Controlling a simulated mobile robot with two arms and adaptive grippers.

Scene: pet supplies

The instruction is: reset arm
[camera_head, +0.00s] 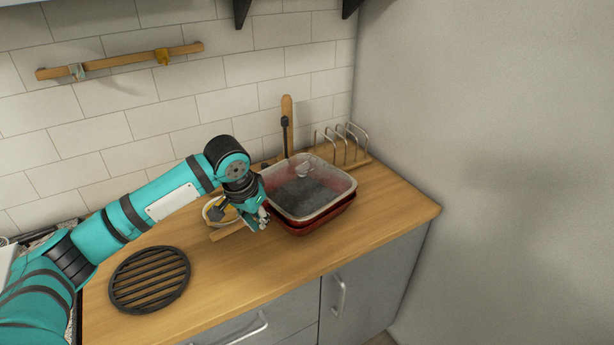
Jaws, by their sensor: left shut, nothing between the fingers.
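My left arm comes in from the left, over the wooden counter. My left gripper (262,219) is shut and empty, close to the left side of a red dish (322,219) with a clear lid. I cannot tell whether the gripper touches the dish. Dark contents show through the lid. My right gripper is not in view.
A round black slatted trivet (149,280) lies on the wooden counter (225,285). A wooden rack with metal loops (345,145) stands behind the dish. A white round item (211,210) is partly hidden behind my gripper. A wooden rail (120,61) hangs on the tiled wall.

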